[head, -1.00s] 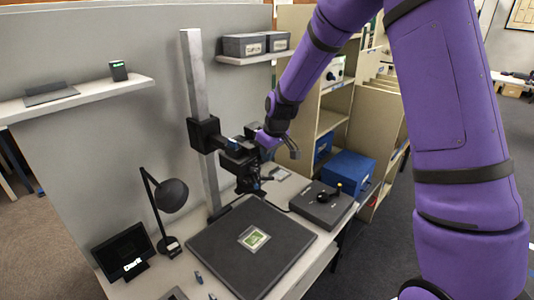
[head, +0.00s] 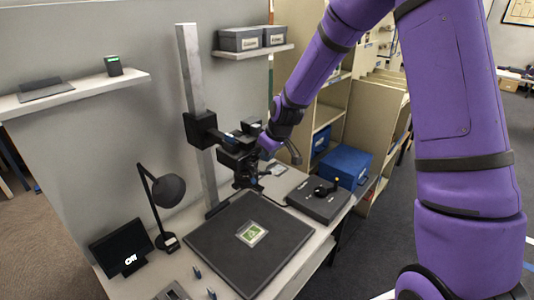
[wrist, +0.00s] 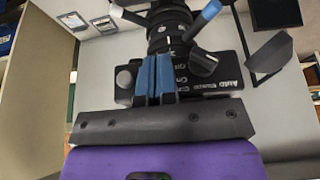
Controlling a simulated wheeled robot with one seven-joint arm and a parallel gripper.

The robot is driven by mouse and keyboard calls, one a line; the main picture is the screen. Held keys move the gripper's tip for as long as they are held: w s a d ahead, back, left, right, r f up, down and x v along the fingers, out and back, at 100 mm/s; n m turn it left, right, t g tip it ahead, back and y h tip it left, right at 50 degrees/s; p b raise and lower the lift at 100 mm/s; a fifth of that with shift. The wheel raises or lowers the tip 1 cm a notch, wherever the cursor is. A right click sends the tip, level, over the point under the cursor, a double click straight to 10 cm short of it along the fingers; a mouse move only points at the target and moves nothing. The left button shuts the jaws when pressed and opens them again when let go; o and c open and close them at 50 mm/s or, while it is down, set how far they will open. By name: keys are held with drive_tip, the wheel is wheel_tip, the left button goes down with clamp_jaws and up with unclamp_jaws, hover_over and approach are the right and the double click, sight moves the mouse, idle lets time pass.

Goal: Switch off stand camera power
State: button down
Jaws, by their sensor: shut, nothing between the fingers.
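The black stand camera (head: 238,160) hangs on a grey column (head: 190,80) over the dark copy board (head: 220,245). In the wrist view the camera body (wrist: 218,85) has white lettering, including Auto, On and Off, beside a dark knob (wrist: 204,62) and a grey round button (wrist: 124,78). My gripper (wrist: 155,78) has its blue fingers shut together, empty, in front of the camera's lettered face, left of the knob. Whether the fingertips touch the camera cannot be told. In the head view my gripper (head: 264,146) is at the camera's right side and partly hidden.
A desk lamp (head: 168,188) and a small lit screen (head: 122,248) stand at the left. A control box with a yellow-tipped lever (head: 318,203) and a blue box (head: 343,165) are at the right.

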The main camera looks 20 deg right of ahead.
drive_tip(key=shift+r, duration=0.8)
